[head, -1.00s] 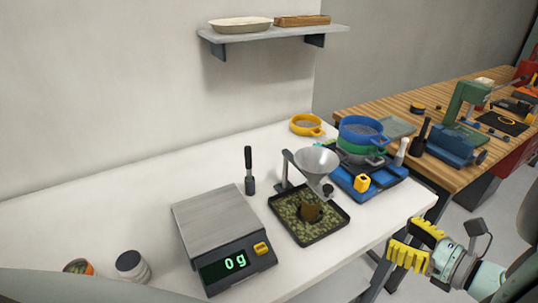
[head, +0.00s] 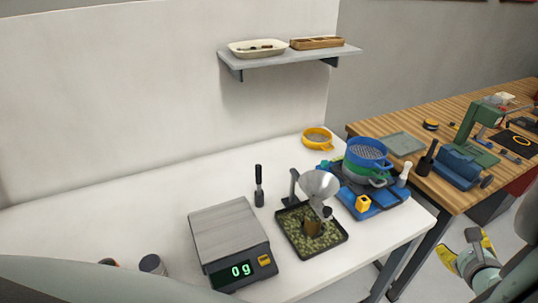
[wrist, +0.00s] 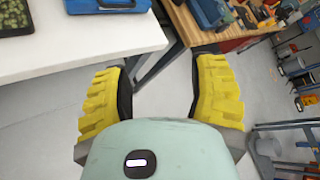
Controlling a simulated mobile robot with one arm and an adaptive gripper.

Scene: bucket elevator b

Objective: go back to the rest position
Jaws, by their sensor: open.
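My gripper (head: 468,252) is at the lower right in the head view, beside the white table's right front edge, over the floor. In the wrist view my gripper (wrist: 163,90) shows its two yellow ribbed fingers spread apart, with only floor and table legs between them. It is open and empty. Part of it is hidden by my arm in the head view.
The white table (head: 110,225) holds a scale (head: 232,240) reading 0 g, a black tray (head: 338,243) of green pieces under a funnel (head: 318,184), and blue and green sieves (head: 368,152). A wooden workbench (head: 470,190) stands at right. Floor between is clear.

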